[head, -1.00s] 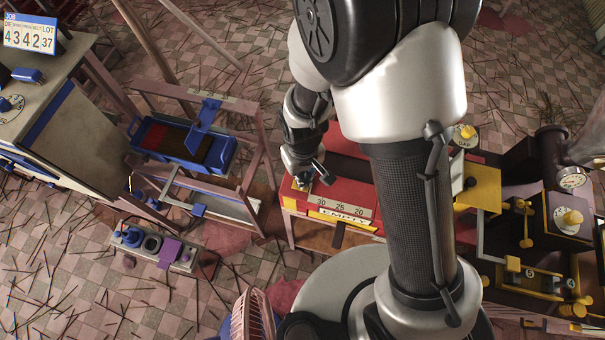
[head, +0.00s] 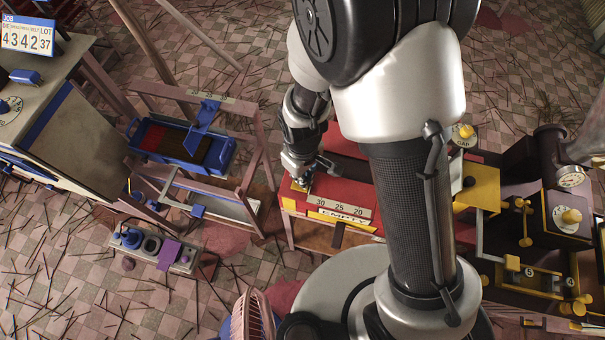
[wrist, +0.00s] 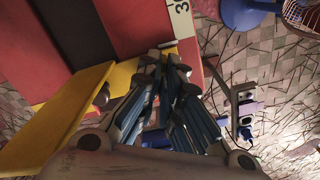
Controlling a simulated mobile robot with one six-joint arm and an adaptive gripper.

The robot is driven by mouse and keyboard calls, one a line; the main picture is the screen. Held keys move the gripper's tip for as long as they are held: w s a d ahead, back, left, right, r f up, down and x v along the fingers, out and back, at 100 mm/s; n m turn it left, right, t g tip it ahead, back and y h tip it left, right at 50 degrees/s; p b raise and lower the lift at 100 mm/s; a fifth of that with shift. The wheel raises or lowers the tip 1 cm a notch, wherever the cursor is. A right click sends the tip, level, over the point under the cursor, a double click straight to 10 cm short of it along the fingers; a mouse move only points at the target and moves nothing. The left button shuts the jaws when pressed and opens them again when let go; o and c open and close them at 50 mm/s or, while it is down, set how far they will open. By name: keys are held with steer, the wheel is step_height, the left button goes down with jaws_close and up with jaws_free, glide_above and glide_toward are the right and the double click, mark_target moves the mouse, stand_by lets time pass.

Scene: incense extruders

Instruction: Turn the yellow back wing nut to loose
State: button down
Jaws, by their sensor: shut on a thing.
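My gripper (head: 303,178) points down at the left end of the red machine top (head: 357,178), beside a scale marked 30, 25, 20. In the wrist view its fingertips (wrist: 168,60) are drawn together at the edge of the red top. A small yellow part (wrist: 171,48) shows just past the tips, and a yellow patch (head: 300,187) shows below the gripper in the head view. The gripper is shut on what appears to be the yellow back wing nut, which the fingers mostly hide. How far the nut is turned cannot be seen.
A long yellow plate (wrist: 60,120) lies left of the fingers in the wrist view. The frame with the blue tray (head: 222,158) stands to the left. A yellow-and-black machine (head: 550,225) stands to the right. A blue-and-purple control box (head: 155,248) sits at lower left.

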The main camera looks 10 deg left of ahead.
steer(key=c, duration=1.8)
jaws_free()
steer(key=shift+r, duration=0.1)
step_height(320, 180, up, 12)
steer(key=shift+f, duration=0.1)
steer(key=s+d+r+m+t, duration=0.3)
steer(key=d+r+m, duration=0.4)
steer(key=d+r, duration=0.85)
steer(key=s+d+r+m, duration=0.1)
steer(key=s, duration=0.1)
steer(key=s+d+r+m+t, duration=0.1)
steer(key=s+d, duration=0.1)
steer(key=s+d+r+m, duration=0.1)
steer(key=s+d+m, duration=0.1)
steer(key=shift+d+r+t, duration=0.15)
steer(key=shift+r+t, duration=0.1)
steer(key=shift+t, duration=0.05)
